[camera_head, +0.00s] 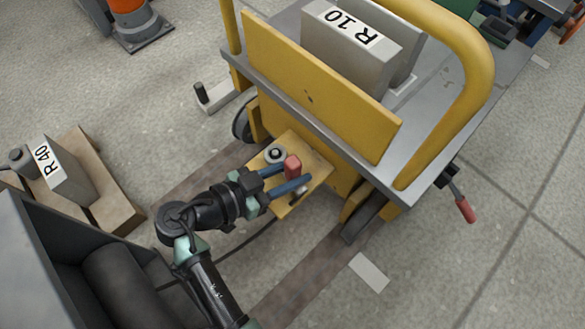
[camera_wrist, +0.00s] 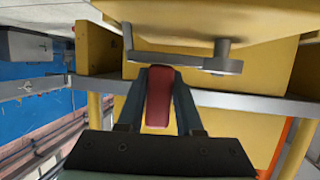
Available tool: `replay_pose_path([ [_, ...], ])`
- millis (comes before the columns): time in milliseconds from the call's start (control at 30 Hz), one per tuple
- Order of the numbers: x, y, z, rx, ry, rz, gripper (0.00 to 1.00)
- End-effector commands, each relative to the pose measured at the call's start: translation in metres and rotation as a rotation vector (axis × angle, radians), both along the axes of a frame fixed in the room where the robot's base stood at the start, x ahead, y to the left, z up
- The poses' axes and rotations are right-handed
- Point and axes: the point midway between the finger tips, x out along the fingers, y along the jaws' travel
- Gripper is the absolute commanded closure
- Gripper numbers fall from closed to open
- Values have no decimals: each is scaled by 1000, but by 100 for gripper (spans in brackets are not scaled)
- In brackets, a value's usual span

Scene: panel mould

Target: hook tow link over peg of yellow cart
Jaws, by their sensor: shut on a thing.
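The yellow cart (camera_head: 320,90) stands upper middle in the head view, with a low yellow plate (camera_head: 318,163) at its near side. My gripper (camera_head: 291,175) is over this plate, shut on the red grip (camera_head: 292,163) of the tow link. The wrist view shows the red grip (camera_wrist: 158,100) between both fingers and the link's grey bar (camera_wrist: 185,61) just beyond. A thick grey post (camera_wrist: 222,47) meets the bar's right end and a thinner post (camera_wrist: 127,36) its left end. A round grey peg (camera_head: 275,153) shows beside my gripper. I cannot tell whether the link is around it.
The cart carries a grey block marked R 10 (camera_head: 345,35). A grey weight marked R 40 (camera_head: 62,172) sits on a wooden base at left. A red-tipped lever (camera_head: 465,209) juts from the cart's right side. Floor at lower right is clear.

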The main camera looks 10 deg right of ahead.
Motion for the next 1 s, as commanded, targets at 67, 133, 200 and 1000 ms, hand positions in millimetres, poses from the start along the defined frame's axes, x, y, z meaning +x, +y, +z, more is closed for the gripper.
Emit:
replay_pose_path([
  [67,0,0,-3,0,-1,0,100],
  [133,0,0,-4,0,-1,0,100],
  [200,0,0,-6,0,-1,0,100],
  [1000,0,0,-18,0,-1,0,30],
])
